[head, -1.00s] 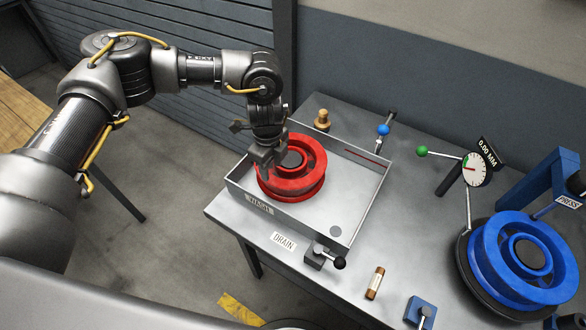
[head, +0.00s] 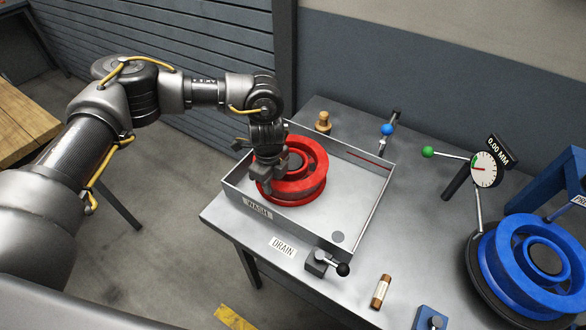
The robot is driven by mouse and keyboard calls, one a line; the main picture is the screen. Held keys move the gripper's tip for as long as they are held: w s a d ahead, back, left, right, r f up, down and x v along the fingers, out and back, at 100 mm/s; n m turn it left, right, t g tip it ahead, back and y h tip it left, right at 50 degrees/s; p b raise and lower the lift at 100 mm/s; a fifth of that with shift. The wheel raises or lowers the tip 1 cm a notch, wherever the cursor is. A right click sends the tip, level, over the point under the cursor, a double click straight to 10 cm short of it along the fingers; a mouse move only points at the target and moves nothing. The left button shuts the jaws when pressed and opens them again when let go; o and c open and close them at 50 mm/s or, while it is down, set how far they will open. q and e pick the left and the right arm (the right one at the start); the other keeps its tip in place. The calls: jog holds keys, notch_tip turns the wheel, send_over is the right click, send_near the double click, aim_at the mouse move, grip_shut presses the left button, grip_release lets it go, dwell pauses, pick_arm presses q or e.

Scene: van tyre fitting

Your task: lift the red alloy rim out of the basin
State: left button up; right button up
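The red alloy rim (head: 312,186) lies flat in the left part of the grey metal wash basin (head: 373,205), which stands on the bench. My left gripper (head: 268,183) points down at the rim's left side, with its fingers over or at the rim's wall. The arm hides part of the rim's left side. I cannot tell whether the fingers touch the rim or how far apart they are. My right gripper is not in view.
A drain valve with a black knob (head: 341,269) sits at the basin's front. A blue rim (head: 530,258) and a dial gauge (head: 487,168) stand at the right. A brass fitting (head: 322,122) and blue-knobbed lever (head: 387,130) are behind the basin.

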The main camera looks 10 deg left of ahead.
pick_arm(q)
grip_shut()
jog(key=shift+r, duration=0.1)
jog(key=shift+w+r+p, duration=0.1)
jog(key=shift+r+p, duration=3.85)
jog(key=shift+p, duration=0.35)
dwell(3.2)
